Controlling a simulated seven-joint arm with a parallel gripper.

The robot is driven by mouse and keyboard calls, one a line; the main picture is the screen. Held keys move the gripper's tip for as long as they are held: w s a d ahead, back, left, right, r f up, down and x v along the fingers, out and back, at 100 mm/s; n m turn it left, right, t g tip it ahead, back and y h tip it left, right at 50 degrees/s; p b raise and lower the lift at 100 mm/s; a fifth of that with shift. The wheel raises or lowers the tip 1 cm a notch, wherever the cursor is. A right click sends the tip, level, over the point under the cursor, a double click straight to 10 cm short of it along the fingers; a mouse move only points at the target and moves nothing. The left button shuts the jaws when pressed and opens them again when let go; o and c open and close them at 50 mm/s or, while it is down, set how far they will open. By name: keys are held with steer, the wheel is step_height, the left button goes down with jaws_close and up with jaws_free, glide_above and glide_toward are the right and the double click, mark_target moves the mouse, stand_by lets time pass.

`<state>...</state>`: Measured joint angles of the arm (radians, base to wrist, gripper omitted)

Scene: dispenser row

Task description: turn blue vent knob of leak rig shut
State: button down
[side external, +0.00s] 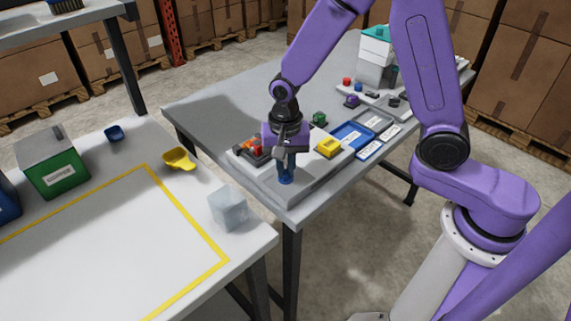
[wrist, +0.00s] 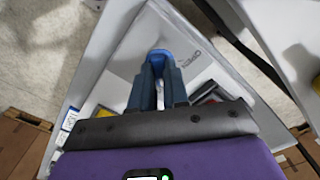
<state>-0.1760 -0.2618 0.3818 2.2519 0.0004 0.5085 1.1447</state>
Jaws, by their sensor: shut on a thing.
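The blue vent knob (side external: 286,178) is at the front corner of the leak rig (side external: 262,180), a light grey panel on the grey table. It also shows in the wrist view (wrist: 159,53), where its rounded blue end sticks out between my fingertips. My gripper (side external: 286,165) points straight down over this corner and is shut on the knob. In the wrist view my gripper (wrist: 158,72) has a finger on each side of the knob. The lettering "OPEN" is printed on the panel beside the knob. My fingers hide most of the knob, so its turn angle cannot be read.
On the rig are a yellow block (side external: 328,147) and red and dark parts (side external: 255,147) close to my gripper. A green item (side external: 319,118) and blue trays (side external: 354,133) lie behind. A white table with a translucent cube (side external: 228,208) and yellow scoop (side external: 180,160) stands left.

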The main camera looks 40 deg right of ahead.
mark_target(286, 171)
steer(key=shift+m, duration=0.5)
steer(key=c, duration=1.1)
jaws_free()
steer(key=shift+r, duration=0.1)
step_height(286, 171, up, 17)
steer(key=shift+r, duration=0.15)
steer(key=s+d+f+n, duration=0.2)
steer(key=s+d+n, duration=0.1)
steer(key=s+n, duration=0.4)
steer(key=s+d+f+n, duration=0.2)
steer(key=s+d+n, duration=0.1)
steer(key=s+n, duration=0.4)
steer(key=s+d+f+n, duration=0.2)
steer(key=s+d+n, duration=0.1)
steer(key=s+n, duration=0.4)
steer(key=shift+s+d+f+n, duration=0.15)
steer(key=shift+s+n, duration=0.25)
steer(key=shift+s, duration=0.55)
